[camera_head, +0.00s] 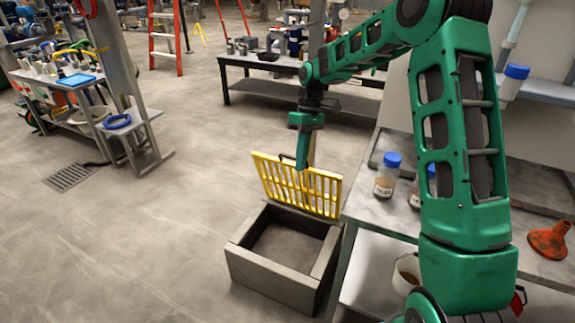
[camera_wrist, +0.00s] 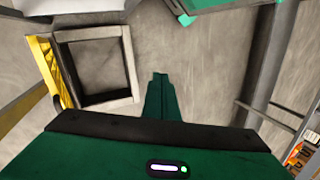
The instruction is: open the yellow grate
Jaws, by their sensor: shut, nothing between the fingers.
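The yellow grate (camera_head: 297,185) stands raised and tilted along the far edge of an open grey box (camera_head: 277,279) on the floor. The box's inside shows empty. A small dark handle shows at the grate's top edge, partly hidden. My gripper (camera_head: 302,166) points down and overlaps the grate's top in the head view; I cannot tell there if they touch. In the wrist view, my shut, empty gripper (camera_wrist: 160,76) is to the right of the box (camera_wrist: 131,65), apart from the grate (camera_wrist: 44,62) at the left edge.
A grey bench (camera_head: 366,209) with blue-lidded jars (camera_head: 387,175) and an orange funnel (camera_head: 549,240) stands close on the right. A dark table (camera_head: 237,62) is behind. The floor (camera_head: 160,225) left of the box is clear, with a drain grid (camera_head: 70,177) farther left.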

